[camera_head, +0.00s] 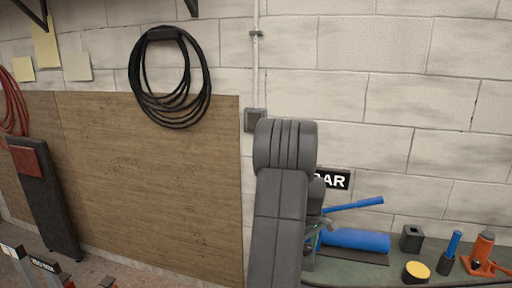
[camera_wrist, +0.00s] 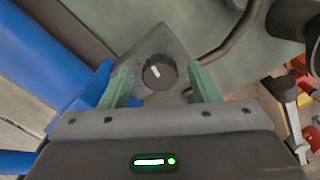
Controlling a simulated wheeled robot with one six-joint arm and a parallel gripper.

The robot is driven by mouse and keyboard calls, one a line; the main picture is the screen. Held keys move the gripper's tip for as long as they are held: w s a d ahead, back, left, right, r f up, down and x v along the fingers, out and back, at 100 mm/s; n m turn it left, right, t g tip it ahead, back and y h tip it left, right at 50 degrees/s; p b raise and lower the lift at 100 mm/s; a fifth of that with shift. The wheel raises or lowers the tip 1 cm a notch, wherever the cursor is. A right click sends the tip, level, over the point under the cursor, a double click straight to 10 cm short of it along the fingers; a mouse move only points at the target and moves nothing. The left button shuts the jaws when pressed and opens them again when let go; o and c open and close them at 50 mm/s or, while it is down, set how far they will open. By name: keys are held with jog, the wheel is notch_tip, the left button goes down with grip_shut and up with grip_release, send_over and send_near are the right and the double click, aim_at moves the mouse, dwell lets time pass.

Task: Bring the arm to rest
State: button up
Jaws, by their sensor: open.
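My arm (camera_head: 282,200) stands in the middle of the head view, its grey links in front of the bench. My gripper (camera_wrist: 160,76) shows in the wrist view with its two green fingers apart. Nothing is held between them. A dark round knob (camera_wrist: 159,72) with a white mark sits on a grey plate (camera_wrist: 158,40) beyond the fingertips, in line with the gap. I cannot tell how far it is from the fingers. In the head view the gripper is mostly hidden by my arm, close to the blue cylinder (camera_head: 355,240).
The green bench (camera_head: 385,272) carries a dark block (camera_head: 411,238), a yellow-topped round piece (camera_head: 416,271), a blue-handled tool (camera_head: 450,250) and an orange jack (camera_head: 483,250). A blue bar (camera_head: 352,206) rises near my gripper.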

jog(key=m, duration=1.3)
jog(key=shift+a+m, duration=0.1)
jog(key=shift+m, duration=0.3)
jog(key=shift+r, duration=1.5)
jog(key=shift+r, duration=0.15)
